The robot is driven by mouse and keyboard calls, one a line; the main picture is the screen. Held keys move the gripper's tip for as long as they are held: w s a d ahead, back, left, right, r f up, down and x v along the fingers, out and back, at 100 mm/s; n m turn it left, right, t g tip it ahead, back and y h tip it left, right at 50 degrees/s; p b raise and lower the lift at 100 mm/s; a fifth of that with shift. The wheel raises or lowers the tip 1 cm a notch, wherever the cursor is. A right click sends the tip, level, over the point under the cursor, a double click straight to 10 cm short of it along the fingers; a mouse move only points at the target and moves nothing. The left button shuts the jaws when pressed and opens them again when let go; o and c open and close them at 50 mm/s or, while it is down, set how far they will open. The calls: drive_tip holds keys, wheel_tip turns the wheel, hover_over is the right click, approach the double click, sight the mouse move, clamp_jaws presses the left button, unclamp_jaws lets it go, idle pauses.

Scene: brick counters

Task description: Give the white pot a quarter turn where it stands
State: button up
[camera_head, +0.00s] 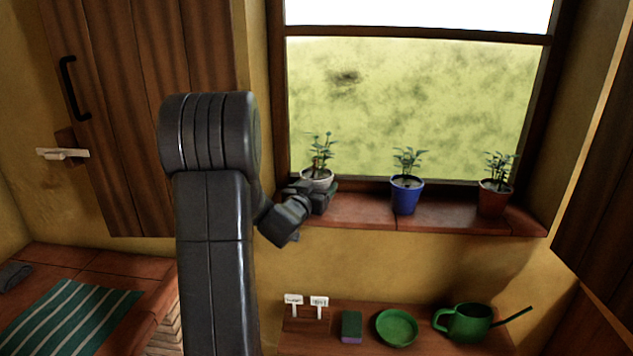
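The white pot (317,175) holds a small green plant and stands upright at the left end of the brick window sill. Only its upper part shows; my gripper hides the lower part. My gripper (318,193) is at the pot, with dark finger parts in front of it and at its right side. Whether the fingers press on the pot or stand open around it is too small to tell. My arm comes up from the bottom of the view, left of the sill.
A blue pot (406,195) and a brown-red pot (494,198) with plants stand further right on the sill (450,217). The window is behind. Below, a shelf holds plant labels (319,302), a sponge (351,326), a green dish (397,327) and a watering can (468,322).

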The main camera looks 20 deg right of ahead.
drive_tip(key=shift+r+m+g+h+p, duration=0.2)
drive_tip(key=shift+m+g+h+p, duration=0.35)
drive_tip(key=shift+p, duration=0.6)
drive_tip(key=shift+f+b, duration=0.45)
drive_tip(key=shift+f, duration=0.1)
drive_tip(key=o, duration=1.4)
drive_tip(key=shift+a+f, duration=0.1)
drive_tip(key=b+v, duration=0.2)
drive_tip(key=v, duration=1.1)
drive_tip(key=shift+s+a, duration=0.15)
drive_tip(key=shift+a, duration=0.2)
